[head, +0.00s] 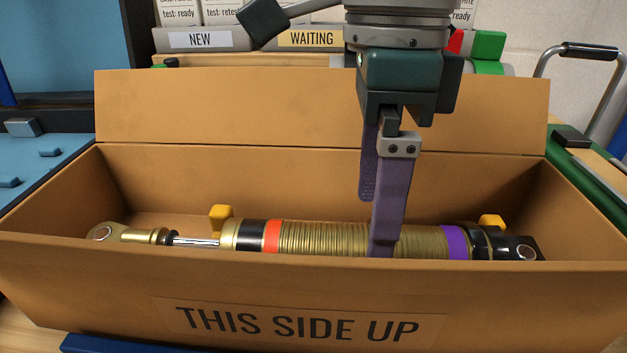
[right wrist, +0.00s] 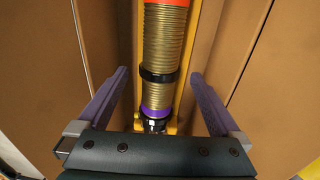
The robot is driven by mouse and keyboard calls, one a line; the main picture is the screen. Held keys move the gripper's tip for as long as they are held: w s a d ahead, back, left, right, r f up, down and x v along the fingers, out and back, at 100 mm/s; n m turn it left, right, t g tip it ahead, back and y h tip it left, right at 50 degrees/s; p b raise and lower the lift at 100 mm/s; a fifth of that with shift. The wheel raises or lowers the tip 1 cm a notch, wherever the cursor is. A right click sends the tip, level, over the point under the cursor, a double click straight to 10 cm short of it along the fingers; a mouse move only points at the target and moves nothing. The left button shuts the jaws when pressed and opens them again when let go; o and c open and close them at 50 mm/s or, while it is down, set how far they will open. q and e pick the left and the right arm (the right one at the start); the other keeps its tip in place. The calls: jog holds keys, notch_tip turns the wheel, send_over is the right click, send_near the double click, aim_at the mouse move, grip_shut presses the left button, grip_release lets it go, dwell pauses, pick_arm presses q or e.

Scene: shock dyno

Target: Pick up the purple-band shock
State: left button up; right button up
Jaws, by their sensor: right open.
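The purple-band shock (head: 330,238) lies lengthwise in an open cardboard box (head: 300,295). It has a gold ribbed body, an orange band at left and a purple band at right. Its silver shaft and an eyelet show at the left end. My right gripper (head: 378,225) points down into the box, with its purple fingers over the body left of the purple band. In the right wrist view the fingers (right wrist: 155,88) are apart on both sides of the shock (right wrist: 160,55), with gaps to it. The box's front wall hides the shock's underside. My left gripper is not in view.
Yellow supports (head: 221,216) show behind the shock. The box's back flap (head: 230,108) stands up behind it. Shelves with NEW (head: 200,40) and WAITING (head: 312,39) labels are at the back. A green-edged case (head: 590,160) stands at right.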

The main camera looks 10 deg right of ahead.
aim_at(364, 230)
jog(key=f, duration=0.4)
jog(key=shift+a, duration=0.25)
jog(key=shift+r, duration=0.1)
grip_shut()
dwell(0.4)
jog(key=shift+r, duration=0.1)
